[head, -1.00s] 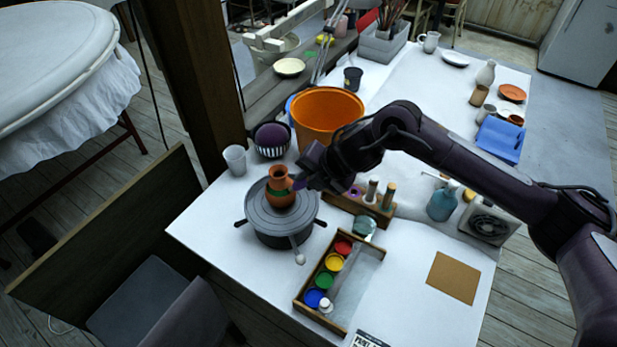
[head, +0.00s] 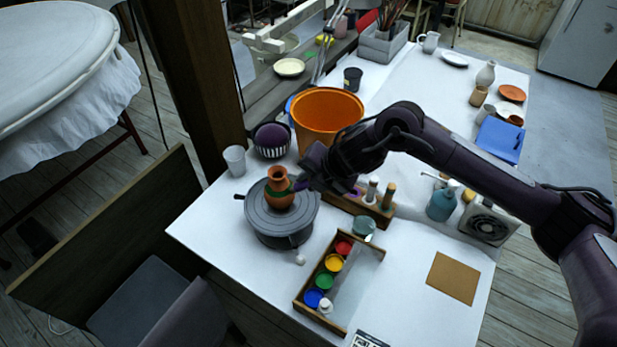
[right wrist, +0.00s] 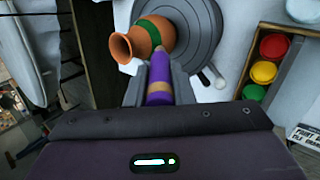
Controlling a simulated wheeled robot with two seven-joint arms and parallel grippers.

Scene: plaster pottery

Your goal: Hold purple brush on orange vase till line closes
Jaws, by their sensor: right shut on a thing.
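The orange vase (head: 279,199) stands upright on a dark grey turntable (head: 262,228). A green band runs round its body; it also shows in the right wrist view (right wrist: 122,46). My right gripper (right wrist: 158,88) is shut on the purple brush (right wrist: 160,72), whose tip meets the vase by the green band; I cannot tell for sure that it touches. In the head view my right gripper (head: 304,180) is just right of the vase. The vase's far side is hidden, so I cannot see whether the band is closed there. My left gripper is not in view.
A large orange bucket (head: 325,118) and a striped bowl (head: 271,150) stand behind the vase. A white cup (head: 235,160) is at the left. A paint tray (head: 341,319) and a wooden holder (head: 345,203) lie to the right. The front right of the table is mostly clear.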

